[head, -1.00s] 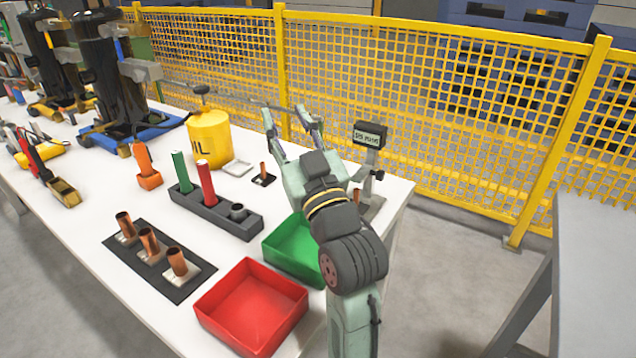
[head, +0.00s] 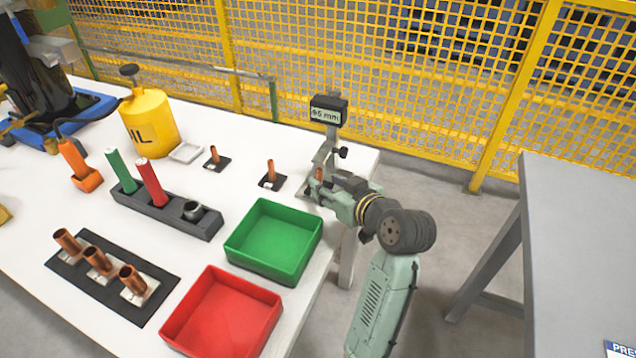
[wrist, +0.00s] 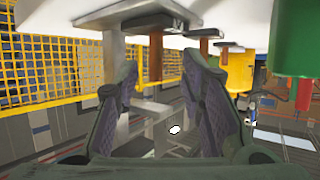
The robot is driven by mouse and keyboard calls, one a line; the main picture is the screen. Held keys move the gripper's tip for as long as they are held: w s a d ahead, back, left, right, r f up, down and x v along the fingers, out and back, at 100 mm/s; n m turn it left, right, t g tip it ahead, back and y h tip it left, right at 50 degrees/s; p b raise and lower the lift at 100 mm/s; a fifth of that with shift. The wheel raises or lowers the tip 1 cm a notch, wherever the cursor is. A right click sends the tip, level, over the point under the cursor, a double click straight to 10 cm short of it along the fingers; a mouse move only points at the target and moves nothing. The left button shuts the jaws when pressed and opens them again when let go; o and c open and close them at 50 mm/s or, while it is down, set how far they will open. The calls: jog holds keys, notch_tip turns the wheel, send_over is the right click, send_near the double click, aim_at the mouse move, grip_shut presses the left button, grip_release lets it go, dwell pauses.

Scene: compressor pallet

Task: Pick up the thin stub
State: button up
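Slim copper stubs stand on the table: one on a small black pad (head: 213,154), one on a second pad (head: 270,172), and one at the gauge (head: 328,115). I cannot tell from the pictures which one is the thin stub. My gripper (head: 328,184) is low beside the gauge at the table's right end. In the wrist view, where the scene hangs upside down, the fingers (wrist: 160,72) are spread apart. The gauge stub (wrist: 156,55) shows in the gap between them, with no clear finger contact.
A green tray (head: 232,243) and a red tray (head: 174,325) lie left of my arm. Wider copper tubes stand on a dark mat (head: 103,307). A yellow oil can (head: 150,125) and a rack (head: 170,215) are farther left. The gauge post is close to my fingers.

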aim_at(321, 178)
jog(key=x, duration=0.1)
jog(key=p+x, duration=0.1)
jog(key=x, duration=0.2)
jog(key=shift+w+r+p, duration=0.2)
jog(key=shift+w+p, duration=0.1)
jog(key=shift+w, duration=0.1)
jog(key=shift+w+a+f, duration=0.2)
jog(key=shift+w+f, duration=0.05)
jog(key=shift+w, duration=0.15)
jog(key=shift+c, duration=0.6)
grip_shut()
